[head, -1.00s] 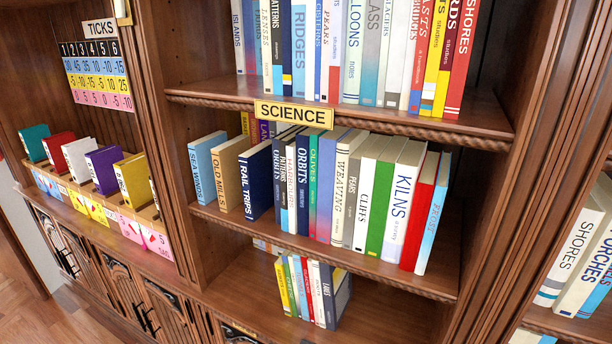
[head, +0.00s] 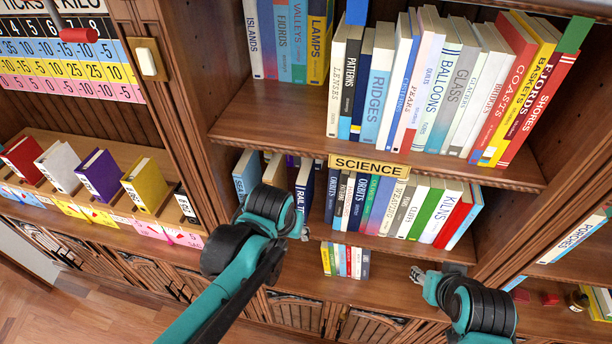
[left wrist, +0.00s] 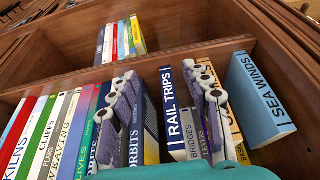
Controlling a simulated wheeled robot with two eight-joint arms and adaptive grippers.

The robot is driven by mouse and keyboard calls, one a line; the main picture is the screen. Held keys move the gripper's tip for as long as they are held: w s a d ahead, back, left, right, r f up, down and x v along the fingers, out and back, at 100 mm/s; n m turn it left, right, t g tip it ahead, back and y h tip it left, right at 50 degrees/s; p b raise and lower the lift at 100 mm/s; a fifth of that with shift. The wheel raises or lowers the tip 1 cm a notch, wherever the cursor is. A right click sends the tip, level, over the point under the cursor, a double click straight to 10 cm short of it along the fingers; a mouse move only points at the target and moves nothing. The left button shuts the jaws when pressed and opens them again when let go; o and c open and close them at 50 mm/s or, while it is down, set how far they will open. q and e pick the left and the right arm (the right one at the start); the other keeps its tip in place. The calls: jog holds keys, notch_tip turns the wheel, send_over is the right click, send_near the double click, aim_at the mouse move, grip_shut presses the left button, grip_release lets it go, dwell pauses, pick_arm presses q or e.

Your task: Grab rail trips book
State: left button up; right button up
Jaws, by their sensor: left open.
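The Rail Trips book (left wrist: 173,110), dark blue with white lettering, stands upright on the middle shelf. Its upper spine also shows in the head view (head: 304,186), partly hidden by my left arm. In the left wrist view my left gripper (left wrist: 160,76) is open at the row, one finger on each side of the Rail Trips spine. The left finger overlaps an Orbits book (left wrist: 134,140); the right finger overlaps the edge toward the tan book. Whether the fingers touch the book is unclear. My right gripper (head: 420,276) is low in front of the shelves; its fingers are not clear.
The Sea Winds book (left wrist: 262,98) stands at the row's end beside a tan book. The Science sign (head: 369,167) hangs on the shelf edge above. An upright post (head: 185,120) divides this case from the left bay with several coloured books.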

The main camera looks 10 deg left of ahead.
aim_at(301, 193)
pick_arm(q)
jog(key=w, duration=0.4)
jog(key=w+p, duration=0.1)
jog(key=w, duration=0.7)
jog(key=shift+w+a+f, duration=0.15)
jog(key=shift+w+f, duration=0.05)
jog(key=shift+f, duration=0.05)
jog(key=shift+w+f, duration=0.15)
jog(key=shift+f, duration=0.1)
jog(key=shift+s, duration=0.25)
jog(key=shift+c, duration=0.3)
jog(key=shift+w, duration=0.1)
grip_shut()
